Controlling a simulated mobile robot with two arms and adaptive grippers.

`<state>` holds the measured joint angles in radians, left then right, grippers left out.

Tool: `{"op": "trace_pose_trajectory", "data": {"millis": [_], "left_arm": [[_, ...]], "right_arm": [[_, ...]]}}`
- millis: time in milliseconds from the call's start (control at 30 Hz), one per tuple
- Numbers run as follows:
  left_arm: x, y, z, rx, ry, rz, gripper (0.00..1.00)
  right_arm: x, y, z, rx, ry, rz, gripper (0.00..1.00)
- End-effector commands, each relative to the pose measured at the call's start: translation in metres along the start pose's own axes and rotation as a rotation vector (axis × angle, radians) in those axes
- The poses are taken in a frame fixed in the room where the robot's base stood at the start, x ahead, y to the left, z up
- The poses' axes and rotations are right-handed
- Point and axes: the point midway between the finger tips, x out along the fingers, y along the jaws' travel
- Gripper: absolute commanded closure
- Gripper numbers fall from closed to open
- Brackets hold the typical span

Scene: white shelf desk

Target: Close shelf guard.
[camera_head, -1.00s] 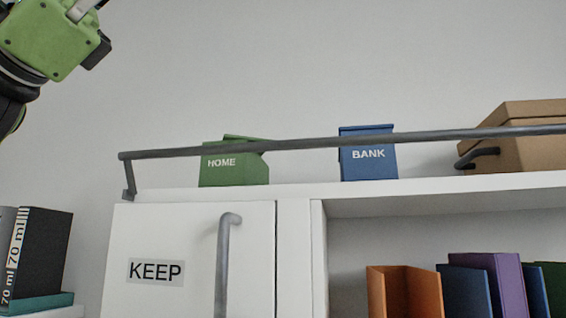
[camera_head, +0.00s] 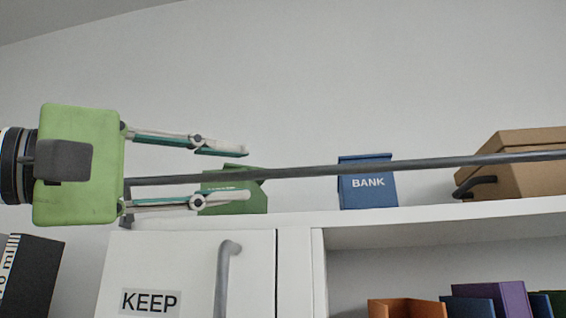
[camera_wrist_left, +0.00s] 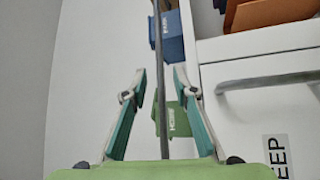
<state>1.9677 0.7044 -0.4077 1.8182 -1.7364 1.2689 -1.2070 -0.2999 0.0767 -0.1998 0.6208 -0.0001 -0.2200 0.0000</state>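The shelf guard is a long dark grey bar (camera_head: 400,167) running along the front of the white shelf top, raised above the board. In the left wrist view the bar (camera_wrist_left: 159,60) runs lengthwise between the fingers. My left gripper (camera_head: 245,173) comes in from the left, green with two thin fingers spread apart, one above and one below the bar's left part in the head view. It is open, and neither finger visibly closes on the bar. The fingers partly cover the green HOME box (camera_head: 235,195) and the bar's left end. My right gripper is not in view.
Behind the bar stand a blue BANK box (camera_head: 367,190) and a brown box (camera_head: 515,165) with a dark handle. Below are a white KEEP cabinet door (camera_head: 200,270) with a grey vertical handle (camera_head: 223,280) and an open compartment with several books (camera_head: 480,300). The wall above is clear.

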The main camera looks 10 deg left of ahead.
Motion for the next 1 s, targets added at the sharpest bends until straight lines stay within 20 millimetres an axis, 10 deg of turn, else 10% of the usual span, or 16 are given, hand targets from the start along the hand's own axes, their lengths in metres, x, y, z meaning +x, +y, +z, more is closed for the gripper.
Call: {"op": "trace_pose_trajectory", "data": {"millis": [400,833,1000], "left_arm": [[0.076,0.003,0.001,-0.002,-0.004,0.0,0.74],[0.085,0.0,0.001,-0.001,-0.002,0.0,0.74],[0.085,0.0,0.001,-0.001,-0.002,0.0,1.0]], "right_arm": [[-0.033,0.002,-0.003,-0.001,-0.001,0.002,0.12],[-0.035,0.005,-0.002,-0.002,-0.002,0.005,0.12],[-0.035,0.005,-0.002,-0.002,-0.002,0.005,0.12]]}}
